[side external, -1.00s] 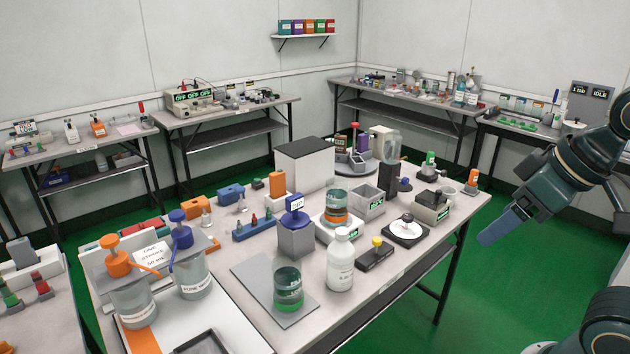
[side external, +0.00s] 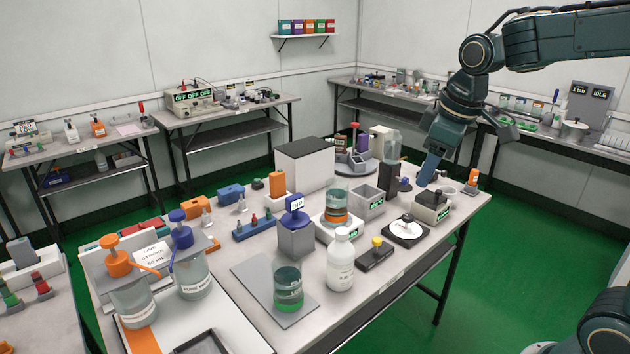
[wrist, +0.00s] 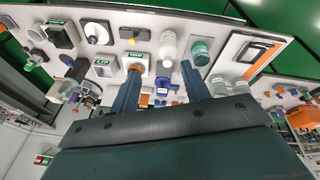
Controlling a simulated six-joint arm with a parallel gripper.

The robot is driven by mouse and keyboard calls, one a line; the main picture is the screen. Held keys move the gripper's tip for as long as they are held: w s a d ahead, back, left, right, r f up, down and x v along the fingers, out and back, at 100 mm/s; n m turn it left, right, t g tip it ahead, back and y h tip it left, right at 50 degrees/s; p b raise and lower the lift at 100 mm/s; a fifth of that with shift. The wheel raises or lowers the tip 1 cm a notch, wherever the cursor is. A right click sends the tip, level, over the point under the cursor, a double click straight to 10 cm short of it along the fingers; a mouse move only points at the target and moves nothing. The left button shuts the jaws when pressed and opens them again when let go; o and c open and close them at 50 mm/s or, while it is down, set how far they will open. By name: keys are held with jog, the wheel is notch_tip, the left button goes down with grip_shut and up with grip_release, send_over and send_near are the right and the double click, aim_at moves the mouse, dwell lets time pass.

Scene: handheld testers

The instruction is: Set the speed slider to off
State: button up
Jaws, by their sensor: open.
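A dark box with a green display (side external: 432,208) stands near the right end, also in the wrist view (wrist: 62,37). My gripper (side external: 424,181) hangs pointing down, seemingly just above or behind that box. In the wrist view its fingers (wrist: 160,70) are apart with nothing gripped between them.
A dark plate with a white disc (side external: 406,231), a white bottle (side external: 341,262) and a beaker of green liquid (side external: 288,287) stand along the front.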

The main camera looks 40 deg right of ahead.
jog(key=w+d+f+n+g, duration=0.1)
jog(key=w+d+f, duration=0.25)
jog(key=w, duration=0.25)
jog(key=w+d+f+n+g, duration=0.1)
jog(key=w+d+f+n, duration=0.1)
jog(key=w+f, duration=0.25)
jog(key=n+g, duration=0.1)
jog(key=n, duration=0.1)
send_over(377, 239)
notch_tip(377, 239, down, 10)
jog(key=shift+f, duration=0.2)
notch_tip(377, 239, down, 14)
jog(key=shift+r, duration=0.2)
